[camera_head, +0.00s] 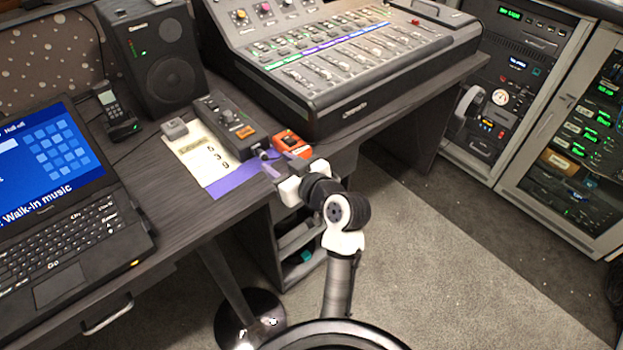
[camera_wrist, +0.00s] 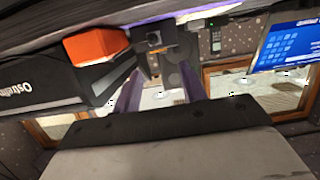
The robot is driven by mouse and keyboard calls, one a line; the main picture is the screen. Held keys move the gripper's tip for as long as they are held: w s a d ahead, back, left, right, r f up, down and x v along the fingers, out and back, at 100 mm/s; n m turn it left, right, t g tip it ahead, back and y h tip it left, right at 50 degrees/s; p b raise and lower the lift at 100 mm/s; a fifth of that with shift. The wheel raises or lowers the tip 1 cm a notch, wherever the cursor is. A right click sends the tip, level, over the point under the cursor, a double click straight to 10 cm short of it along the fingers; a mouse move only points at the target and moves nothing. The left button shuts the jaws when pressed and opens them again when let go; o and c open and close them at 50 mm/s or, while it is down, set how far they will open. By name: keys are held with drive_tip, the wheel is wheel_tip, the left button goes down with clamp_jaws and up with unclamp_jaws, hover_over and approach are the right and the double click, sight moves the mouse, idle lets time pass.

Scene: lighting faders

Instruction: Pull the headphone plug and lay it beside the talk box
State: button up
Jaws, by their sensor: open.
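The talk box (camera_head: 224,116) is a dark, narrow box with knobs and an orange label, standing on the desk left of the mixer. Its near end also shows in the wrist view (camera_wrist: 168,42), beyond my fingers. My gripper (camera_head: 280,159) is at the desk's front edge, close to that near end. In the wrist view my two purple fingers (camera_wrist: 162,82) are apart, with nothing clearly held between them. A small dark shape shows under the box end between the fingertips; I cannot tell whether it is the headphone plug. The plug is not clear in the head view.
An orange box (camera_head: 292,144) stands close right of my fingers, by the mixer (camera_head: 350,85). A laptop (camera_head: 60,200) is further left.

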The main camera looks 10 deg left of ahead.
sight(266, 158)
drive_tip(key=shift+w+a+f+b, duration=0.4)
drive_tip(key=shift+w+a+f, duration=0.6)
drive_tip(key=shift+w+a, duration=0.25)
drive_tip(key=shift+w+a+f+b, duration=0.4)
drive_tip(key=shift+w+a+f, duration=0.55)
drive_tip(key=shift+w+a, duration=0.3)
clamp_jaws()
drive_tip(key=shift+d, duration=0.1)
drive_tip(key=shift+f+v, duration=0.2)
drive_tip(key=shift+v, duration=0.8)
drive_tip(key=shift+f+v, duration=0.25)
drive_tip(key=shift+v, duration=0.7)
drive_tip(key=shift+s+d, duration=0.25)
drive_tip(key=shift+r, duration=0.1)
